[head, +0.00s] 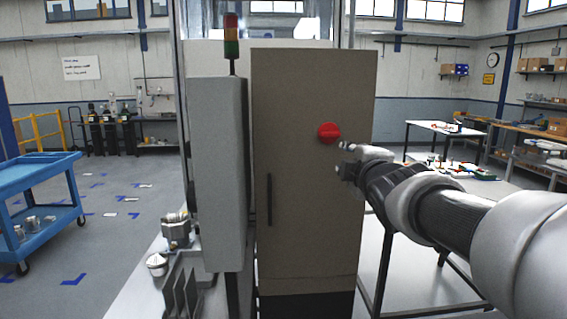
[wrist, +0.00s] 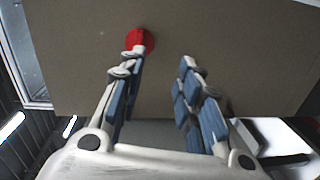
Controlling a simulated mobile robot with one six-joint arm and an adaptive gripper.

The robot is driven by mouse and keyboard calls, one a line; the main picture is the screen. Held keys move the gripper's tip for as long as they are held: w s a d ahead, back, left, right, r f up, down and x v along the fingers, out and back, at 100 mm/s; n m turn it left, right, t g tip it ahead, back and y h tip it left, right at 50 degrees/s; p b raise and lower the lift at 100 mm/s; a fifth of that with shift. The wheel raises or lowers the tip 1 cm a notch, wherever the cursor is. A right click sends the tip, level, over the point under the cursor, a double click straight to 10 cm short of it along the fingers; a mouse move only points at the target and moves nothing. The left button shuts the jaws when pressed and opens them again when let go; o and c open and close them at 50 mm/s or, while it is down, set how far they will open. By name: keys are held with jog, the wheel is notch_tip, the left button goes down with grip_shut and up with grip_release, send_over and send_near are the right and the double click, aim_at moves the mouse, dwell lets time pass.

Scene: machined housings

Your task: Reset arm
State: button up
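My arm reaches in from the right of the head view, with my gripper (head: 345,158) in front of a brown-grey cabinet (head: 300,210). A red round knob (head: 328,132) sits on the cabinet's front, just above and left of the gripper in that view. In the wrist view my gripper (wrist: 158,62) has its two blue-padded fingers spread apart with nothing between them. The red knob (wrist: 140,38) shows there behind the left fingertip, partly hidden by it. Whether the finger touches the knob I cannot tell.
A grey box (head: 217,170) with a signal light (head: 231,45) stands left of the cabinet. Metal parts (head: 177,230) lie on a bench below it. A blue cart (head: 40,190) stands at far left. A white table (head: 440,128) is behind the arm. Floor between cart and bench is open.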

jog(key=s+a+f+m+g, duration=0.1)
jog(key=s+f+m+g, duration=0.3)
jog(key=s+f, duration=0.5)
jog(key=s+a+f+m+g, duration=0.2)
jog(key=s+f+m+g, duration=0.2)
jog(key=s+f, duration=0.5)
jog(key=s+a+f+m+g, duration=0.1)
jog(key=s+f+m+g, duration=0.3)
jog(key=s, duration=1.5)
notch_tip(320, 180, down, 5)
jog(key=m, duration=0.4)
jog(key=shift+s+a+y, duration=0.15)
jog(key=shift+a+y, duration=0.15)
jog(key=shift+r, duration=0.15)
jog(key=shift+c, duration=0.3)
